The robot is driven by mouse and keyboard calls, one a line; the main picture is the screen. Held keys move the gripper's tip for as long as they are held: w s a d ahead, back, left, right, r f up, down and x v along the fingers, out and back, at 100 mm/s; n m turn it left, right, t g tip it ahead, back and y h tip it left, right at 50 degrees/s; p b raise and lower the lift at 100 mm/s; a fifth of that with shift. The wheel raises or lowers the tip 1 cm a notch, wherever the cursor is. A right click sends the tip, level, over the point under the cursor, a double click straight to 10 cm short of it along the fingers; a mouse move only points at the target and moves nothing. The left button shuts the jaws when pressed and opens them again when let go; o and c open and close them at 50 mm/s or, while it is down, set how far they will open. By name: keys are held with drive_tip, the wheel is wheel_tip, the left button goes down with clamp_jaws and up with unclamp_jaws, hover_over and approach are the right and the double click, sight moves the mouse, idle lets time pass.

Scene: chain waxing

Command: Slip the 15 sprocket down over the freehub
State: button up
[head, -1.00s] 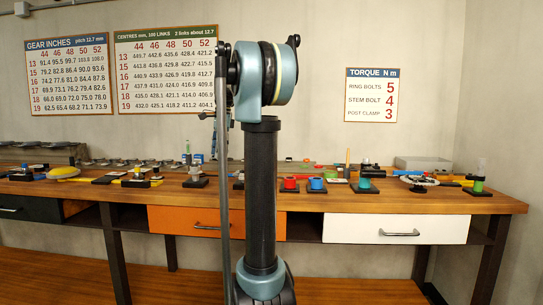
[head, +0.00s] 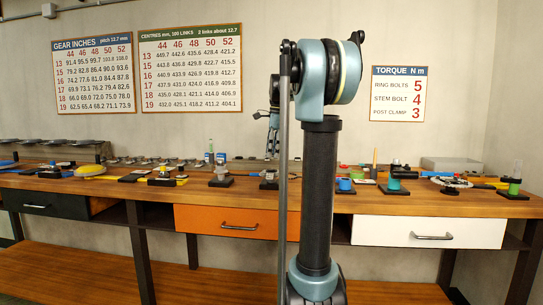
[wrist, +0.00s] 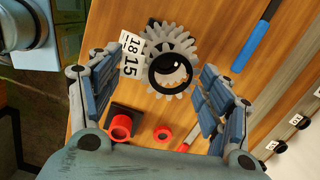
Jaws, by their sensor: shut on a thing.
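In the wrist view the grey toothed 15 sprocket (wrist: 188,88) sits between my finger pads, with a white tag (wrist: 132,66) reading 15 at its left. My gripper (wrist: 165,85) is shut on this sprocket. Through its round hole I see a dark shape and a pale, toothed edge. Another grey toothed sprocket (wrist: 165,36), with a tag reading 18, shows above it in the picture, over or on the bench. In the head view my gripper (head: 272,122) shows small behind my own arm, above the bench. I cannot pick out the freehub for certain.
On the bench, a red spool on a black base (wrist: 121,126), a red ring (wrist: 162,133) and a blue-handled tool (wrist: 250,46) lie around the gripper.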

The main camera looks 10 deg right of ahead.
sight(271, 170)
drive_tip(key=shift+s+a+f+m, duration=0.15)
drive_tip(key=shift+f+m, duration=0.3)
drive_tip(key=shift+m, duration=0.55)
drive_tip(key=shift+f, duration=2)
drive_tip(key=shift+f, duration=0.35)
drive_tip(key=o, duration=1)
drive_tip(key=r, duration=0.4)
drive_tip(key=d+r, duration=0.1)
drive_tip(key=r, duration=0.6)
drive_tip(key=shift+s+d+r, duration=0.15)
drive_tip(key=shift+d+r, duration=0.05)
drive_tip(key=shift+r, duration=0.2)
